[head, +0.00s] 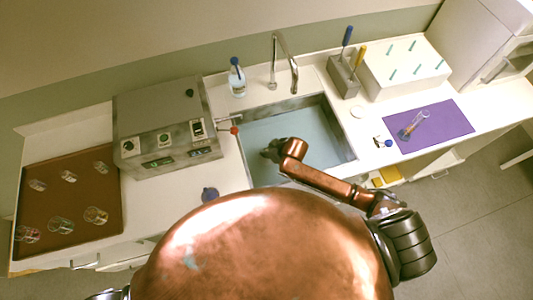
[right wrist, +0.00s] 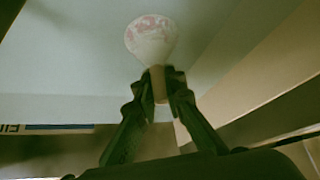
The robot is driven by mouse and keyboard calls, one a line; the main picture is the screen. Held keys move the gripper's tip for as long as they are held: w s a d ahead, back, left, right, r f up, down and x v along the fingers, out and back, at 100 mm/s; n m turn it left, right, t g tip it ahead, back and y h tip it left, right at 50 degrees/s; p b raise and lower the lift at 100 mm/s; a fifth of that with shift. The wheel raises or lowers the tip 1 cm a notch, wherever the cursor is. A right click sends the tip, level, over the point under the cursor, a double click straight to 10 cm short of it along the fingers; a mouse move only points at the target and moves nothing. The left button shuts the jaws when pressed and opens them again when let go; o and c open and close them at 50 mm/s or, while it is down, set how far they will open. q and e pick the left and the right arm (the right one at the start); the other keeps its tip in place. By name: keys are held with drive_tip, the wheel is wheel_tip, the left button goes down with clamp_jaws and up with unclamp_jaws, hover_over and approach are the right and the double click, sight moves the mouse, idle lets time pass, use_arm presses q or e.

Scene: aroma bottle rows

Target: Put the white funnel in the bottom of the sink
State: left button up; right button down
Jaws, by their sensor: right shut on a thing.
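The white funnel (right wrist: 152,38) shows in the right wrist view, with pinkish patches in its wide mouth. My right gripper (right wrist: 158,84) is shut on its narrow tan stem, between the two dark fingers. In the head view my right gripper (head: 270,152) is over the left part of the sink (head: 318,150), whose basin is pale blue-grey. I cannot make out the funnel in the head view. The wrist view has a pale surface behind the funnel; whether they touch I cannot tell. My left gripper is out of view.
A faucet (head: 285,62) stands behind the sink. A grey control box (head: 165,130) and a brown tray (head: 65,205) with several glasses are left. A clear bottle (head: 237,80) stands behind-left. A purple mat (head: 440,122) with a flask lies right. The right part of the basin is clear.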

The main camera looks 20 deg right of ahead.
drive_tip(key=shift+f, duration=0.7)
drive_tip(key=c, duration=2)
unclamp_jaws()
drive_tip(key=p+v, duration=0.1)
drive_tip(key=v, duration=1.1)
drive_tip(key=shift+r, duration=0.1)
